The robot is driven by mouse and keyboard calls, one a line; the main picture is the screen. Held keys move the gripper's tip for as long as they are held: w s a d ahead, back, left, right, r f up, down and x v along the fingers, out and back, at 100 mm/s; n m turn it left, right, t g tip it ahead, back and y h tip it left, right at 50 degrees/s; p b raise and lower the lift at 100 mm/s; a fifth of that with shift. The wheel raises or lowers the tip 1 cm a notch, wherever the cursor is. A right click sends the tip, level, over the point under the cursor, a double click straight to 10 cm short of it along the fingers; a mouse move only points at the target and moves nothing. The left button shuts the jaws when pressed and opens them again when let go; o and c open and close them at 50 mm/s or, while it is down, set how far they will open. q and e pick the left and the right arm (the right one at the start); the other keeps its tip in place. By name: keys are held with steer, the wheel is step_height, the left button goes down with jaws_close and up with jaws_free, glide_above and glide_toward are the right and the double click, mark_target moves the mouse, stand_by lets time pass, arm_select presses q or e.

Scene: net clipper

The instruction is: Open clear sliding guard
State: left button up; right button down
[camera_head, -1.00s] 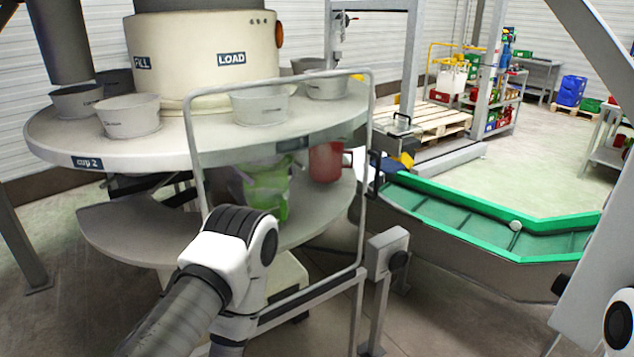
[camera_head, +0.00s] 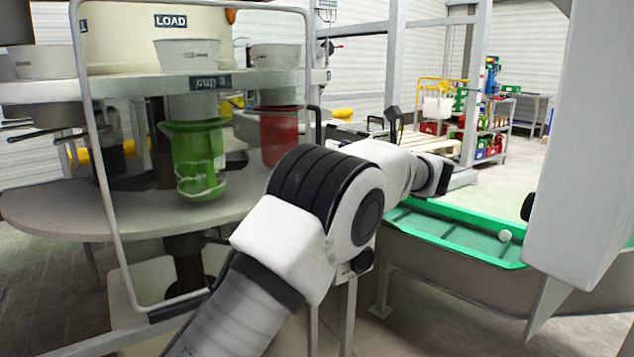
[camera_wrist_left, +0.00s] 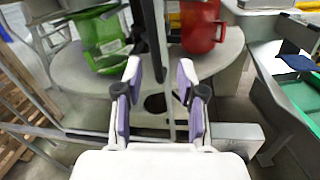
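The clear sliding guard is a see-through panel in a thin grey tube frame (camera_head: 101,185), standing in front of the round cup table in the head view. Its black upright handle (camera_head: 314,125) is at the frame's right edge. In the left wrist view, the handle (camera_wrist_left: 151,38) and the grey frame upright show between and beyond the fingertips of my left gripper (camera_wrist_left: 160,68). The fingers, with purple pads, are apart; contact with the handle is not clear. My right gripper is not seen.
Behind the guard are a green holder (camera_head: 195,160) and a red cup (camera_head: 281,135), with the table's lower disc (camera_head: 50,205) below. A green-edged chute (camera_head: 450,232) with a white ball (camera_head: 505,235) lies to the right.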

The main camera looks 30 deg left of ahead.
mark_target(320, 137)
arm_select(q)
steer(key=a, duration=0.2)
steer(key=a+n, duration=0.1)
steer(key=a, duration=0.1)
steer(key=w+a+r+n, duration=0.1)
steer(key=a, duration=0.2)
steer(key=shift+r+g+h, duration=0.1)
steer(key=shift+g+h, duration=0.2)
steer(key=shift+g, duration=0.1)
steer(key=shift+c, duration=0.2)
jaws_close()
